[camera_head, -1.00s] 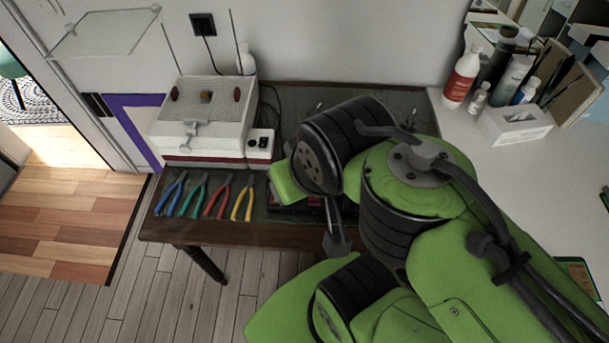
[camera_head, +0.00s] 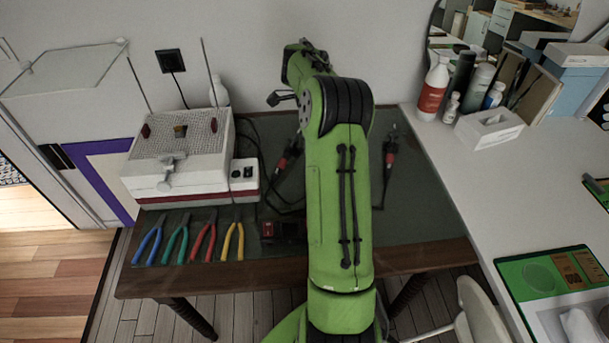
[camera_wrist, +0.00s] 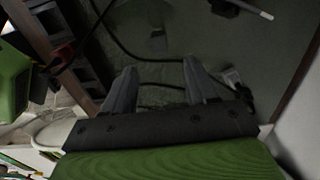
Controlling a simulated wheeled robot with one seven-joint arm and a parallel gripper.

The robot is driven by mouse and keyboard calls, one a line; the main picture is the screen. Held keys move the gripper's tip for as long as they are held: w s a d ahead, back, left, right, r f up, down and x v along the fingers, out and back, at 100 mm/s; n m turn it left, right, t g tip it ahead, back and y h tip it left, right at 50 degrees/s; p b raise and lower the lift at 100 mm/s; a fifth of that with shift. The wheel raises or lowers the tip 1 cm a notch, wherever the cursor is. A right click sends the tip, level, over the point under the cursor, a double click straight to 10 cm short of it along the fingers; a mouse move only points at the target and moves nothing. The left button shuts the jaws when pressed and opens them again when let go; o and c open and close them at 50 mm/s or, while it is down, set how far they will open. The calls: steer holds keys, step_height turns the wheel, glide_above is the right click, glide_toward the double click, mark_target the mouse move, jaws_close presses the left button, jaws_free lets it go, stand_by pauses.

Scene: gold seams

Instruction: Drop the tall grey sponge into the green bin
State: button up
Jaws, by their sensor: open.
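My gripper (camera_wrist: 160,70) is open in the wrist view, with nothing between its two grey fingers. Dark table surface and cables lie beyond the fingers. In the head view, my green arm reaches up across the dark work table, its far end near the back wall. I cannot make out a tall grey sponge or a green bin in either current view.
A white machine (camera_head: 180,160) and several pliers (camera_head: 205,240) occupy the left of the dark table (camera_head: 420,255). Red-handled tools (camera_head: 390,160) lie near my arm. The white counter (camera_head: 440,175) holds bottles, a tissue box (camera_head: 488,128) and a green-edged board (camera_head: 530,280).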

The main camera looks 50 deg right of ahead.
step_height(320, 180, down, 14)
steer(key=b, duration=0.5)
steer(key=shift+a+r, duration=0.1)
steer(key=shift+r, duration=0.15)
jaws_close()
step_height(320, 180, up, 10)
steer(key=p, duration=0.4)
